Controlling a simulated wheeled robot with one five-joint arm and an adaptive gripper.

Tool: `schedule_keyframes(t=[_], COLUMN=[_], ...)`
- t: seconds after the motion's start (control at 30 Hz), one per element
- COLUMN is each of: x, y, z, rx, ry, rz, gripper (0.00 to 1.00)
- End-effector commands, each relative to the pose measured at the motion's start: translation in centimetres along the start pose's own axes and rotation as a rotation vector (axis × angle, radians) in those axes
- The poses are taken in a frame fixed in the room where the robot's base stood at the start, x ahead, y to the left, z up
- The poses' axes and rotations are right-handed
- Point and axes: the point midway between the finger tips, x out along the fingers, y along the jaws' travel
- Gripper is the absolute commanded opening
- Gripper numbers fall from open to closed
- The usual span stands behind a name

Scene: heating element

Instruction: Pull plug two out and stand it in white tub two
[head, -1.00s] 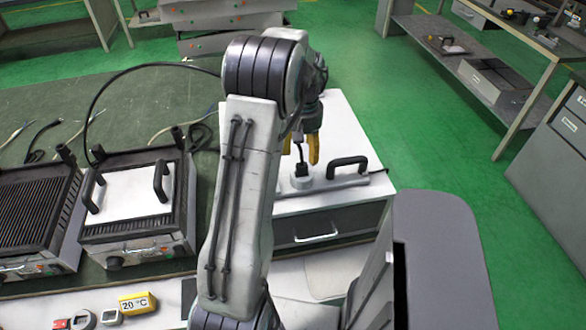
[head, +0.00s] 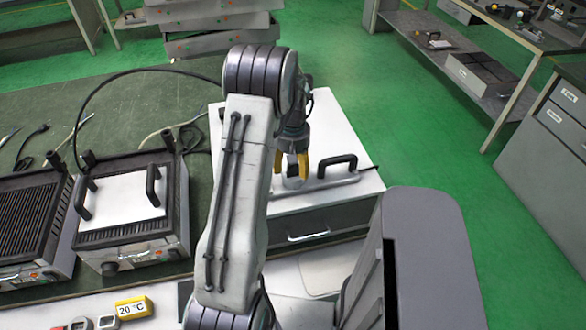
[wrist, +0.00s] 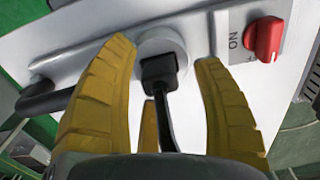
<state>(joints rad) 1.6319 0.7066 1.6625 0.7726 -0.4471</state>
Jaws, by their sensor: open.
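A black plug (wrist: 160,68) with a black cable sits in the round white socket (wrist: 160,44) of a pale panel in the wrist view. No number on it can be read, so I cannot tell whether it is plug two. My gripper (head: 292,165) has yellow fingers and is open. In the wrist view its fingers (wrist: 172,85) stand on either side of the plug, with gaps between them and it. In the head view the fingers come down over the socket and mostly hide the plug. I cannot make out a white tub two.
A red switch (wrist: 264,40) marked ON is right of the socket. A black handle (head: 336,163) rises beside my gripper on the white-topped cabinet (head: 335,115). Two grills stand left, one with a white plate (head: 120,195). A yellow 20 °C display (head: 133,307) is at front left.

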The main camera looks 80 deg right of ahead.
Motion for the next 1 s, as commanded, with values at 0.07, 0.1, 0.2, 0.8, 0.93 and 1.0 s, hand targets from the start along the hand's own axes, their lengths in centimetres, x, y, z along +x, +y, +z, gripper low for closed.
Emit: schedule_keyframes(t=[0.07, 0.1, 0.2, 0.8, 0.93, 1.0], x=[0.60, 0.81, 1.07, 1.07, 1.07, 1.07], y=[-0.01, 0.00, 0.01, 0.02, 0.02, 0.02], z=[0.05, 0.03, 0.02, 0.02, 0.02, 0.01], rx=[0.000, 0.000, 0.001, 0.001, 0.001, 0.001], ry=[-0.002, -0.001, 0.000, 0.000, 0.000, 0.000], rz=[-0.001, 0.000, 0.000, 0.000, 0.000, 0.000], gripper=[0.60, 0.60, 0.60, 0.29, 0.17, 0.11])
